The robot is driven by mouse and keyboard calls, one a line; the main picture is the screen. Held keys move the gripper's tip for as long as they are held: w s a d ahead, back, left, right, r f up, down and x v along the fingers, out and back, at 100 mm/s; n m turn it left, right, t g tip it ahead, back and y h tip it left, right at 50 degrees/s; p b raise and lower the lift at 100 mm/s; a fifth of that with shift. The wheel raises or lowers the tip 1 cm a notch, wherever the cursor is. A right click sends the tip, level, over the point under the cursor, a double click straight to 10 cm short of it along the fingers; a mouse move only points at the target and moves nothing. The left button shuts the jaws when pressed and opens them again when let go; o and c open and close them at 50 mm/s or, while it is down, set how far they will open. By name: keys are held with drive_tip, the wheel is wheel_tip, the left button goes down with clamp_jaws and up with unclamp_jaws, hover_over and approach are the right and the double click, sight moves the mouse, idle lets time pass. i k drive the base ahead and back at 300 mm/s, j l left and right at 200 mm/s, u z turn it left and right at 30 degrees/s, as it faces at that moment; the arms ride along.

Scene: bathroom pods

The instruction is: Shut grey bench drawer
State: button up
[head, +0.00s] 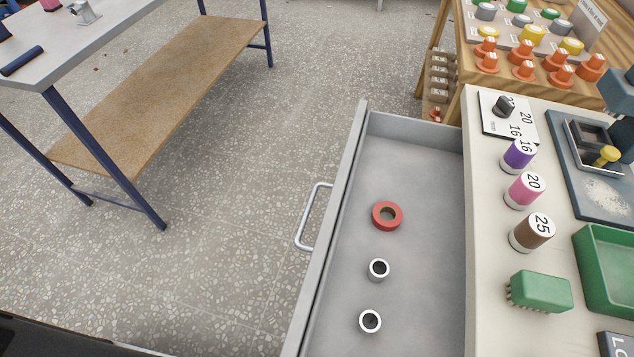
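The grey bench drawer (408,172) is open in the head view, pulled out to the left from under the light worktop (484,250). Its front panel (336,215) carries a silver bar handle (312,217) on the outer, left side. Inside lie a red ring (387,216) and two small white-and-grey rings or sockets (378,269) (370,321). The near end of the drawer is cut off by the picture's bottom edge. My gripper is not in view.
Purple, pink and brown cylinders, a green brush (540,291) and a green tray (607,270) stand on the worktop. A blue-legged table (165,80) is at upper left. A wooden stand (447,70) is at upper right. Speckled floor left of the drawer is clear.

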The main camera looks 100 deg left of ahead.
sight(416, 165)
drive_tip(key=j+u, duration=0.2)
drive_tip(key=u, duration=1.55)
drive_tip(key=i+j+u, duration=0.15)
drive_tip(key=j, duration=0.25)
drive_tip(key=i+j+u, duration=0.2)
drive_tip(key=j, duration=0.15)
drive_tip(key=k+j, duration=0.05)
drive_tip(key=k, duration=0.05)
